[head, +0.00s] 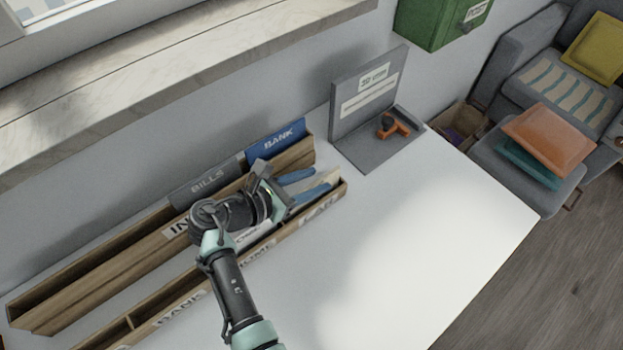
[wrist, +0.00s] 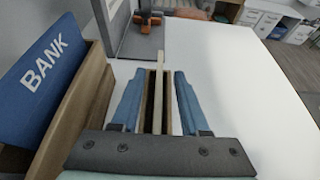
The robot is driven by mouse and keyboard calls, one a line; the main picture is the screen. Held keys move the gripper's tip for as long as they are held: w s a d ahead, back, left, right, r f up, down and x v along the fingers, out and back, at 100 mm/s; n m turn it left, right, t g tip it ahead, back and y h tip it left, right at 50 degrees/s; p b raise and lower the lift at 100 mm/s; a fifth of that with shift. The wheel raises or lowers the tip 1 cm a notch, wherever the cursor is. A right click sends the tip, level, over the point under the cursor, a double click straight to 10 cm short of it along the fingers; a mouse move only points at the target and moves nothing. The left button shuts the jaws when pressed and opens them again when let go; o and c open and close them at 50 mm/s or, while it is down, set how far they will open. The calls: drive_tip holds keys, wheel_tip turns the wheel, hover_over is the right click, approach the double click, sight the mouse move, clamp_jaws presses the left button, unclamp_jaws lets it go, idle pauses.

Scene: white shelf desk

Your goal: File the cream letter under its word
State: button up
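My gripper (head: 321,180) reaches over the right end of the front wooden rack (head: 338,197), above its LAB label (head: 320,206). In the wrist view, its two blue fingers (wrist: 158,73) stand apart, one on each side of this rack. A pale cream strip, seemingly the cream letter seen edge-on (wrist: 159,95), stands upright between the fingers with a gap on both sides. Its written word cannot be read. A white piece with partly hidden writing (head: 250,234) shows below my wrist; I cannot tell whether it is a label or the letter's face.
The back wooden rack (head: 95,262) holds a grey BILLS divider (head: 207,183) and a blue BANK divider (head: 276,140). The front rack also carries BANK and HOME labels. A grey stand (head: 372,105) with an orange-and-black object (head: 393,127) stands behind. The white desk (head: 430,240) is clear at right.

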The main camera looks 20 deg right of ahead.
drive_tip(key=shift+a, duration=0.1)
drive_tip(key=v, duration=1.3)
drive_tip(key=shift+s, duration=0.1)
